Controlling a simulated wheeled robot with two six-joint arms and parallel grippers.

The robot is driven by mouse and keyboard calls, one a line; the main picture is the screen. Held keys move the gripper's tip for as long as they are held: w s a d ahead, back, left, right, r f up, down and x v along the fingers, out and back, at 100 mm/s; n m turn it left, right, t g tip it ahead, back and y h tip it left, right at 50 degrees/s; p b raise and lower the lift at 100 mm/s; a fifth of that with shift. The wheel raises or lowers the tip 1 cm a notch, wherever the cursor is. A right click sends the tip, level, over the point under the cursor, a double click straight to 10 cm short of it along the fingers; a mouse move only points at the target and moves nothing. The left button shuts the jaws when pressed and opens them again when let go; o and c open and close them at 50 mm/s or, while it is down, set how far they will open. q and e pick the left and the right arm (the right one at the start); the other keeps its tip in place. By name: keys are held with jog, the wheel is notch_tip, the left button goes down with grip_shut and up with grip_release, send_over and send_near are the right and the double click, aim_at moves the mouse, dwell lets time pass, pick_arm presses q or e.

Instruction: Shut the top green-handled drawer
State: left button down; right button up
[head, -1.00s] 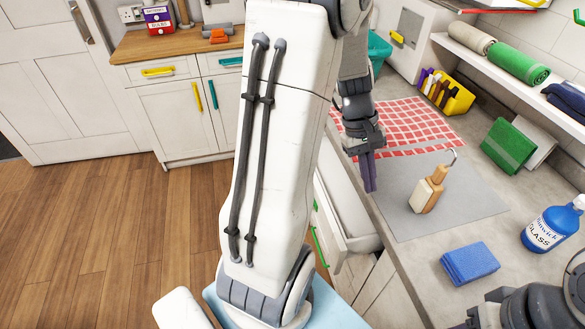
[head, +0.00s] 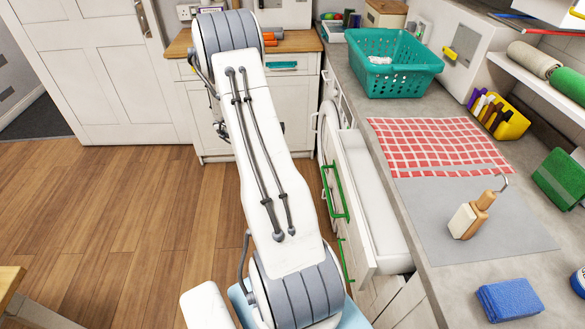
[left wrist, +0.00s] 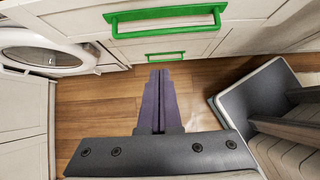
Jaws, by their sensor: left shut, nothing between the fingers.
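The top green-handled drawer (head: 350,205) stands pulled out from under the right-hand counter in the head view, its white inside showing. Its green handle (head: 335,192) is on the front, and it also shows large at the top of the left wrist view (left wrist: 165,18). A second green handle (head: 345,262) is on the front below; it also shows in the left wrist view (left wrist: 165,57). My left gripper (left wrist: 159,75) is shut and empty, in front of the drawer fronts and apart from the top handle. My own arm hides it in the head view. My right gripper is out of view.
The counter edge (head: 408,225) runs above the drawer. The wooden floor (head: 90,220) is clear on the left. A round-doored machine (left wrist: 45,50) stands beside the drawers.

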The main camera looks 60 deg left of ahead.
pick_arm(q)
jog(key=w+d+f+p, duration=0.1)
jog(key=w+d+f, duration=0.2)
jog(key=w+f, duration=0.3)
jog(key=shift+w+d, duration=0.4)
jog(key=shift+w, duration=0.25)
